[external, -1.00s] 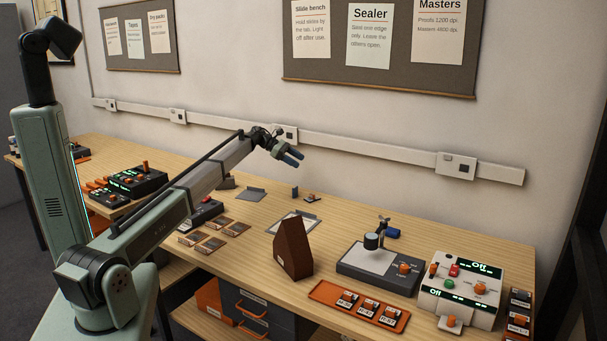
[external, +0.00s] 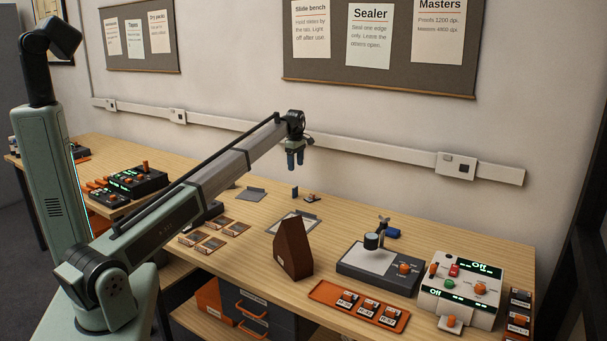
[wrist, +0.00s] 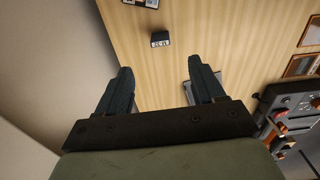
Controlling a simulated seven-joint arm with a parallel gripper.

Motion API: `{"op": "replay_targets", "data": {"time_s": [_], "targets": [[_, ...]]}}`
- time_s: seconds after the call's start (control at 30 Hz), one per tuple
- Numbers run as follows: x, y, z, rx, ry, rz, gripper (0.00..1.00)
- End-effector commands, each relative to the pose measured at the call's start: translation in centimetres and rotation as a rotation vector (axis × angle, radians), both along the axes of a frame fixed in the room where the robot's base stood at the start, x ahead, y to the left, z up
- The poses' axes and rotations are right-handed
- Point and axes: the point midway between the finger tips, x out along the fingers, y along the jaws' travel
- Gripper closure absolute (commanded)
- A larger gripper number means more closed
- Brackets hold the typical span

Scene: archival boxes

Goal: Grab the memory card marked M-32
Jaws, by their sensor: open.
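My gripper (external: 296,165) is open and empty, pointing down high above the back of the bench. Its two fingers also show in the wrist view (wrist: 160,64), with nothing between them. A small dark block (wrist: 160,39) lies ahead of the fingertips in the wrist view; its pale label looks like M-32, upside down, but is small. It seems to be the dark upright piece (external: 295,192) in the external view, below my gripper. A small dark card (external: 311,197) with orange lies beside it; in the wrist view a labelled piece (wrist: 140,3) is cut off at the top edge.
An orange tray (external: 322,291) holds several cards at the front. A brown wedge-shaped block (external: 292,250) stands mid-bench. A grey machine (external: 345,270) and a white control box (external: 470,270) stand right. Framed slides (external: 205,241) lie left. The wall is close behind.

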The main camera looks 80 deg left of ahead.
Motion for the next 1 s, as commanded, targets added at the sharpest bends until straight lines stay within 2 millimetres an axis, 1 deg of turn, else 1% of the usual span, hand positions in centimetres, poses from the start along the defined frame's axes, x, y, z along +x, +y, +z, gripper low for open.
{"op": "replay_targets", "data": {"time_s": [0.13, 0.27, 0.5, 0.6, 0.87, 1.0], "targets": [[-0.2, -0.2, -0.8, -0.010, 0.007, -0.007, 0.32], [-0.2, -0.2, -2.4, -0.011, 0.007, -0.007, 0.32], [-0.2, -0.2, -6.4, -0.011, 0.005, -0.006, 0.32], [-0.2, -0.2, -7.8, -0.011, 0.005, -0.006, 0.32], [-0.2, 0.0, -9.1, -0.010, 0.004, -0.006, 0.32], [-0.3, 0.3, -10.6, -0.011, 0.005, -0.006, 0.32]]}}
